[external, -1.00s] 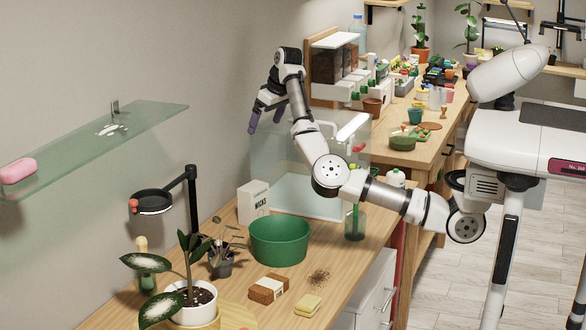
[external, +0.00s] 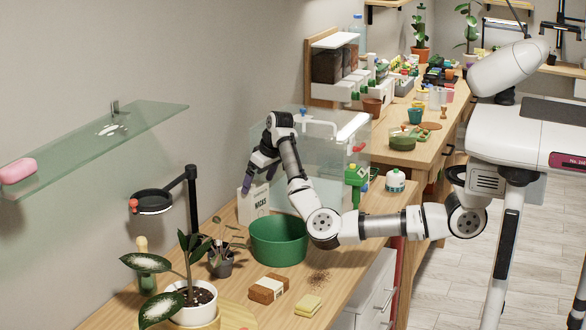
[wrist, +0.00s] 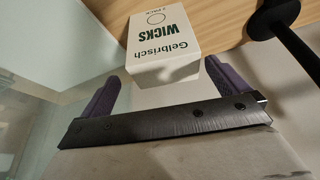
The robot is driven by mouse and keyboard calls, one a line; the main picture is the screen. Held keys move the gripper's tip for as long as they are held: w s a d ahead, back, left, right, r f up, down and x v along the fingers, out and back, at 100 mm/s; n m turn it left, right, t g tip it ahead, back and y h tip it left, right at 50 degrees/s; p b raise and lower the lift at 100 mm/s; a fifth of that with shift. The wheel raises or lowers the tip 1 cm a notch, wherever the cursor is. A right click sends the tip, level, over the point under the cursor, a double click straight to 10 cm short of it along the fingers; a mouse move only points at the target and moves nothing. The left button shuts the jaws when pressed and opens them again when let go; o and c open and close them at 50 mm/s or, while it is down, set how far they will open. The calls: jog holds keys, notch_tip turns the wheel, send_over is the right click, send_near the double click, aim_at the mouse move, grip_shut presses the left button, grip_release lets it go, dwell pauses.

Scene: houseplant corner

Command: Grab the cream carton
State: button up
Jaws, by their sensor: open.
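The cream carton (external: 256,207), printed "WICKS", stands upright on the wooden bench beside the green tub. My gripper (external: 260,178) is over its top, with dark purple fingers pointing down, and hides part of its upper end. In the wrist view the carton (wrist: 163,35) lies ahead, its near end lined up with the gap between the two open fingers (wrist: 162,75). The fingers are spread wider than the carton, and nothing is held. I cannot tell how far the fingertips reach down its sides.
The green tub (external: 278,243) is close to the carton's right. A clear glass-like case (external: 325,150) stands behind my arm. A black lamp-like stand (external: 192,205) and potted plants are to the left. A brown-and-white block (external: 268,289) and yellow sponge (external: 307,305) lie in front.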

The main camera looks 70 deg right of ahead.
aim_at(253, 204)
jog(key=shift+w+a+p+x, duration=0.1)
jog(key=shift+p+x, duration=0.45)
jog(key=shift+x, duration=1.05)
jog(key=shift+w+a+p+x, duration=0.1)
jog(key=shift+p+x, duration=0.4)
jog(key=shift+x, duration=1.1)
jog(key=shift+r, duration=0.1)
jog(key=c, duration=0.9)
